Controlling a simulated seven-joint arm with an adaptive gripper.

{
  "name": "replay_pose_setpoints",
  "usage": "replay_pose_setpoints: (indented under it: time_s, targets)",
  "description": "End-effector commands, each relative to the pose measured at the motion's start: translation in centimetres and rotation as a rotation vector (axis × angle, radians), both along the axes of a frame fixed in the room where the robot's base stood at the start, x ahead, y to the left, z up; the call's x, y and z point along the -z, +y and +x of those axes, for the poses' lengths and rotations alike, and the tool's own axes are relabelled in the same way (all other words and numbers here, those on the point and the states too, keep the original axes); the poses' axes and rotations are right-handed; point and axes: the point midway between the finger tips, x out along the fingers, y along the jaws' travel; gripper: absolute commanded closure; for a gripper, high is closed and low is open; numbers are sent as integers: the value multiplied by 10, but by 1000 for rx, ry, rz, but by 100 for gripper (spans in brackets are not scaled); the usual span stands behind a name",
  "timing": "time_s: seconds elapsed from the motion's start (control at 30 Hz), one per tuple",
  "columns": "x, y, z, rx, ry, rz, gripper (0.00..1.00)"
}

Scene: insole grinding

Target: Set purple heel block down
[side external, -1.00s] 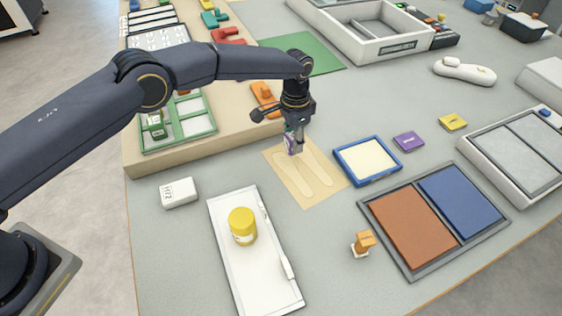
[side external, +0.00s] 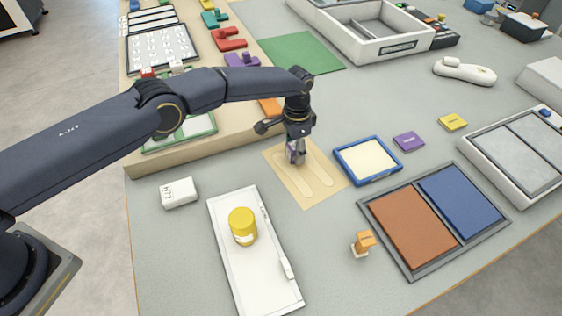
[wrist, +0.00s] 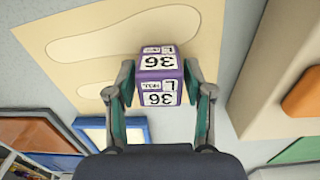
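The purple heel block (wrist: 161,62) carries white labels reading "36" and "L" and sits between the two fingers of my gripper (wrist: 160,78) in the wrist view. The fingers press on its sides. In the side view, my gripper (side external: 297,151) points down over the tan sheet with insole outlines (side external: 322,168), with the purple block (side external: 291,155) at its tips near the sheet's upper left part. I cannot tell whether the block touches the sheet. In the wrist view the sheet (wrist: 205,22) lies behind the block, with one pale outline partly covered.
A blue-framed tray (side external: 367,160) stands right of the sheet, and the raised tan board's edge (side external: 190,156) is at its left. Purple (side external: 408,141) and yellow tags (side external: 453,122) lie further right.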

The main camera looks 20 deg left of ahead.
Motion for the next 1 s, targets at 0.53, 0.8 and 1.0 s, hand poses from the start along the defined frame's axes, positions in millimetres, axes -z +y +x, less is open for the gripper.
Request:
replay_pose_setpoints:
  time_s: [0.53,0.8,1.0]
  targets:
    - [-16,0,1,0,-1,-1,34]
    - [-76,0,1,0,-3,-1,34]
    - [-110,0,1,0,-2,-1,34]
